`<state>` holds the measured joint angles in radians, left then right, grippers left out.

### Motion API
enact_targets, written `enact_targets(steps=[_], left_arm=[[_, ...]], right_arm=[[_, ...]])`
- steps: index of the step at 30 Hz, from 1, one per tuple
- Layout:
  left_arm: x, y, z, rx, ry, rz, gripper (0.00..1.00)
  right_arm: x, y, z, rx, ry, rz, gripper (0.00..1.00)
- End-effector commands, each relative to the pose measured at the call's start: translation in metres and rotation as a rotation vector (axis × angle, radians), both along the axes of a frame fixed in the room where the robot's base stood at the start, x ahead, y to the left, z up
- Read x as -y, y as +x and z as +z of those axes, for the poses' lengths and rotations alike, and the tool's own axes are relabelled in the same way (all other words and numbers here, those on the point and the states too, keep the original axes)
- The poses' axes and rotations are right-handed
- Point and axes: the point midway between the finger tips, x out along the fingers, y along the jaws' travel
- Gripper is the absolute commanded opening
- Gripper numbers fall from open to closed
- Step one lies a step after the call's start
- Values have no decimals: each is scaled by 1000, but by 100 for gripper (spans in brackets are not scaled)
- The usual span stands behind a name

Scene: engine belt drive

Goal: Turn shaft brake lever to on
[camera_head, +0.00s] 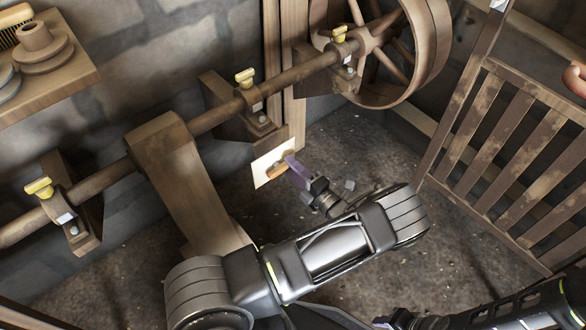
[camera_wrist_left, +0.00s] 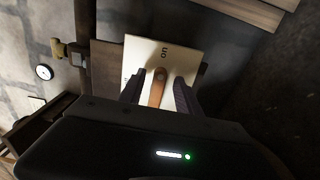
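The shaft brake lever is a short orange-brown handle (camera_head: 277,173) on a cream plate (camera_head: 262,176) fixed low on the wall below the shaft. In the left wrist view the lever (camera_wrist_left: 157,91) stands in front of the plate (camera_wrist_left: 142,53), which has "on" lettered near its upper edge. My left gripper (camera_head: 292,165) is at the lever. In the left wrist view its two dark fingers (camera_wrist_left: 158,80) stand on either side of the lever, with a visible gap to the right finger; the left finger is closer. The lever's lower end is hidden behind the gripper body.
A long shaft (camera_head: 205,119) runs above through bearing blocks with yellow caps to a large spoked wheel (camera_head: 430,50). A wooden slatted gate (camera_head: 515,150) stands at right. My right arm (camera_head: 530,305) is at lower right, its fingers unclear. Bare floor lies between.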

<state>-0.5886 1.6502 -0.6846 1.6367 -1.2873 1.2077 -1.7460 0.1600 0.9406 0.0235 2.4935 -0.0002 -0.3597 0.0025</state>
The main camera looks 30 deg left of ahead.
Motion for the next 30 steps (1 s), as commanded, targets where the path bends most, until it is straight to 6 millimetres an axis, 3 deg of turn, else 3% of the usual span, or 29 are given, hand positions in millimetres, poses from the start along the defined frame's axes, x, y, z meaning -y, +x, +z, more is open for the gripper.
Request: enact_targets(steps=[8, 20, 30], left_arm=[[13, -3, 0, 0, -2, -2, 40], [70, -20, 0, 0, 0, -2, 40], [75, -22, 0, 0, 0, 0, 40]], right_arm=[[0, 0, 2, -1, 0, 0, 36], [-2, -2, 8, -3, 3, 5, 36], [-2, -2, 8, -4, 4, 5, 36]])
